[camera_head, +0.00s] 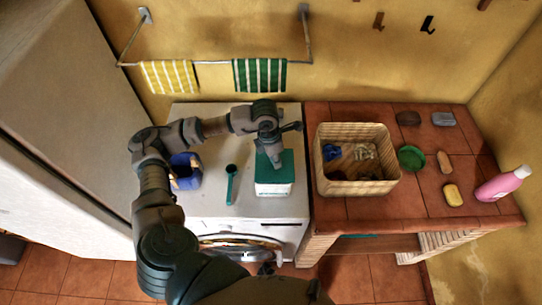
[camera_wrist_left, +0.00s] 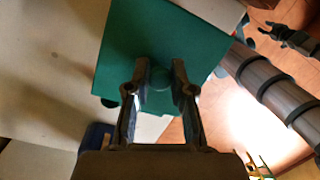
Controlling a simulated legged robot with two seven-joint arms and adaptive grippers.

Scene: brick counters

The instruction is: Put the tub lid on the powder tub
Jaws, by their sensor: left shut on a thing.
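The powder tub (camera_head: 274,189) is a white box on the washing machine top. The green square tub lid (camera_head: 287,163) is over its top and roughly lines up with it; I cannot tell whether it is fully seated. In the left wrist view the lid (camera_wrist_left: 190,30) fills the upper middle, with a round green knob (camera_wrist_left: 159,78) at its centre. My left gripper (camera_head: 274,160) is above the lid. Its fingers (camera_wrist_left: 160,88) are shut on the knob. A dark gripper, my right one (camera_wrist_left: 290,37), shows small at the upper right of the wrist view; its jaw state is unclear.
A wicker basket (camera_head: 357,187) is on the tiled counter to the right. Beyond it are a green bowl (camera_head: 411,158), soaps and a pink bottle (camera_head: 502,184).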

